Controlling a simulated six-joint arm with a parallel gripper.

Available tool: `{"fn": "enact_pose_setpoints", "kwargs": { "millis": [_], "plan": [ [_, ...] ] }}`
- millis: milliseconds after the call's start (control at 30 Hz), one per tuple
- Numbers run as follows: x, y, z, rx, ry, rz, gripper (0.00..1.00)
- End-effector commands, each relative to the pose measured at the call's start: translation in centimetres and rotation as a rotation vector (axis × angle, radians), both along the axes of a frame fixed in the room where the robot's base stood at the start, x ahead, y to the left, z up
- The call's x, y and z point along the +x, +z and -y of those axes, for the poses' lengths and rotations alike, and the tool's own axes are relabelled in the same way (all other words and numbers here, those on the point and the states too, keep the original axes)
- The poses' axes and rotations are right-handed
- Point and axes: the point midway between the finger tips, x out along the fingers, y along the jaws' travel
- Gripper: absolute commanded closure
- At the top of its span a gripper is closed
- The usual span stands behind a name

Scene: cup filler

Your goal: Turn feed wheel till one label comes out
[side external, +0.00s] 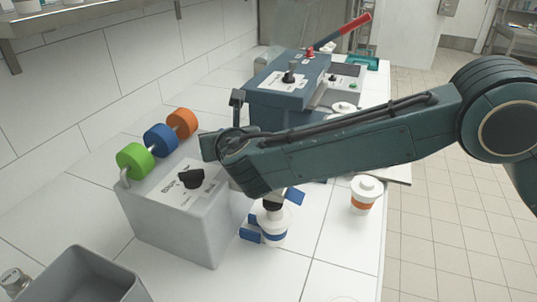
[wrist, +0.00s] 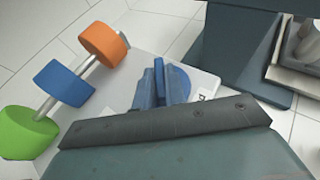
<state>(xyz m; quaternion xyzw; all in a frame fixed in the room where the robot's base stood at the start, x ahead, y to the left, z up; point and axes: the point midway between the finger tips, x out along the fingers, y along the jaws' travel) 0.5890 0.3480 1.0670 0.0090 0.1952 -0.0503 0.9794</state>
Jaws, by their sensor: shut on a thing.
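The grey label box (side external: 175,220) stands on the white tiled table, with a black knob (side external: 190,178) on its top. In the wrist view, my gripper (wrist: 155,82) points down at the far right part of the box top. Its two blue-grey fingers are close together against a blue disc (wrist: 180,84), which looks like the feed wheel. The fingers hide much of the disc, so the exact grip is hard to see. I cannot make out any loose label.
Green (side external: 134,160), blue (side external: 160,139) and orange (side external: 182,123) rolls sit on a rod along the box.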

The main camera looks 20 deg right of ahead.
Motion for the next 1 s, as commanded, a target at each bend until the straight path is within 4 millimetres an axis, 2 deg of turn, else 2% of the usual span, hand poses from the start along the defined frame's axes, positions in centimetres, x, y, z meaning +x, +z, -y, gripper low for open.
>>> {"fn": "enact_pose_setpoints", "kwargs": {
  "millis": [333, 367, 467, 833, 1000],
  "plan": [
    [-0.05, -0.01, -0.06, 0.002, -0.02, 0.0, 1.0],
    [-0.05, -0.01, -0.06, 0.002, -0.02, 0.0, 0.86],
    [-0.05, 0.0, -0.06, 0.003, -0.02, 0.0, 0.67],
    [-0.16, 0.07, -0.07, 0.003, -0.02, 0.001, 0.66],
    [-0.92, 0.38, -0.18, 0.001, -0.019, 0.0, 0.66]
  ]
}}
